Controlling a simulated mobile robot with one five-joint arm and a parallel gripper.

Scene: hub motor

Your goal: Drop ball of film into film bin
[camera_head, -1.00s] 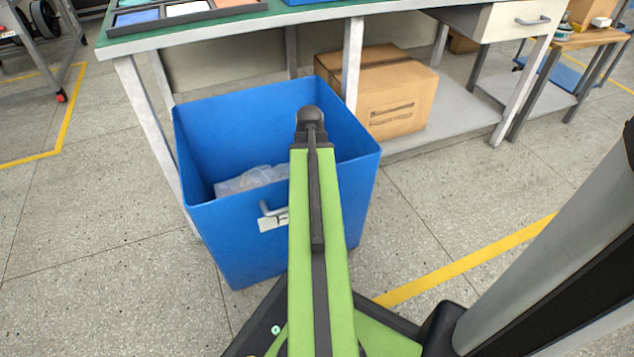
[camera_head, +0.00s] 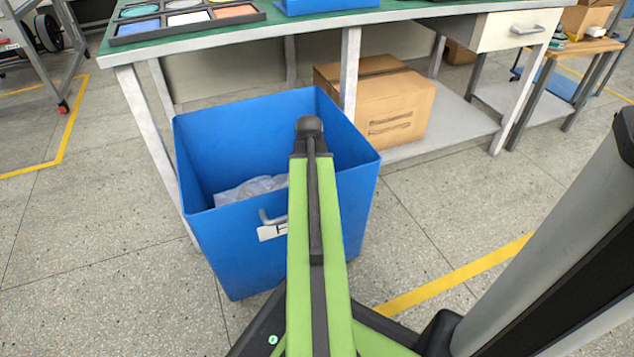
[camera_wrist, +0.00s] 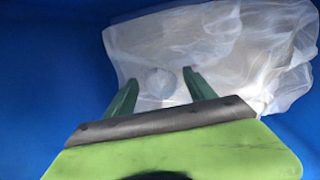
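The blue film bin (camera_head: 250,250) stands on the floor in front of the workbench, with crumpled clear film (camera_head: 245,189) inside. My arm reaches over the bin and hides part of its right side and label. In the wrist view my gripper (camera_wrist: 158,77) points down into the bin, its two dark green fingers spread apart. The gripper itself is hidden in the head view.
The green-topped workbench (camera_head: 290,27) stands behind the bin, with a tray of coloured pieces (camera_head: 185,18) on it. A cardboard box (camera_head: 395,105) sits on its lower shelf, right of the bin. Floor to the left is clear.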

